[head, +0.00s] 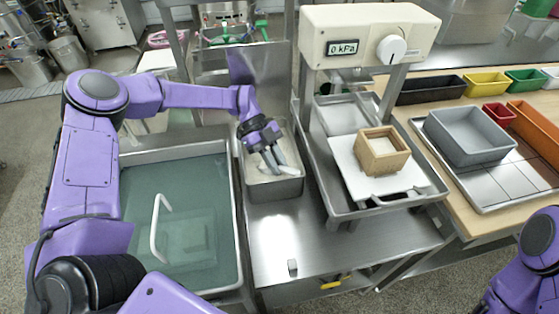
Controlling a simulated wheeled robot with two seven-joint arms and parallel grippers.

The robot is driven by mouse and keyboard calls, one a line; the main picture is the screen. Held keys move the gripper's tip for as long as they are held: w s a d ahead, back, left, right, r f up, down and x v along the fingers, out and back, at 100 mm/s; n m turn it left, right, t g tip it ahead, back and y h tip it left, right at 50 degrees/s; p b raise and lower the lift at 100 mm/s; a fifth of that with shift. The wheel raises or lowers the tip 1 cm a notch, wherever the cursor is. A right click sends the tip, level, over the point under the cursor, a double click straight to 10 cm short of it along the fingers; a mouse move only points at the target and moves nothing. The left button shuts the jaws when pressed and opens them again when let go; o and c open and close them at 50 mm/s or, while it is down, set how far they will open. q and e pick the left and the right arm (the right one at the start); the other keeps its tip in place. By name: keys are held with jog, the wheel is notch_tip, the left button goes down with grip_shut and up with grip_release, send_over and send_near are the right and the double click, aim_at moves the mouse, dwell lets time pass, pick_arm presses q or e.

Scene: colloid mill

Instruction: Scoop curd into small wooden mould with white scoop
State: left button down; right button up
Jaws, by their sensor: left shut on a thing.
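The small wooden mould (398,162), a square open-topped frame, stands on a white board (350,178) under the press. A steel bin (285,189) left of it holds white curd (256,172). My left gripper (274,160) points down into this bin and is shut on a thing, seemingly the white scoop. The fingers and the bin wall hide most of the scoop, so its load cannot be told. My right arm shows at the lower right edge; its gripper is out of view.
A press head (366,30) reading 0 kPa hangs over the steel tray (345,208) around the board. A liquid-filled basin (232,262) with a white bent handle (156,225) lies left. Coloured bins and a grey tub (470,148) stand right. The front steel table (330,245) is mostly clear.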

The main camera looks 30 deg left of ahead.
aim_at(285, 169)
pick_arm(q)
notch_tip(285, 169, up, 4)
jog(key=shift+a+r+p, duration=0.1)
jog(key=shift+p, duration=1.05)
jog(key=shift+w+r+p, duration=0.1)
jog(key=shift+r+p, duration=0.45)
jog(key=shift+r, duration=0.25)
notch_tip(285, 169, up, 6)
jog(key=p, duration=0.3)
jog(key=shift+f+p, duration=0.1)
jog(key=shift+p, duration=0.25)
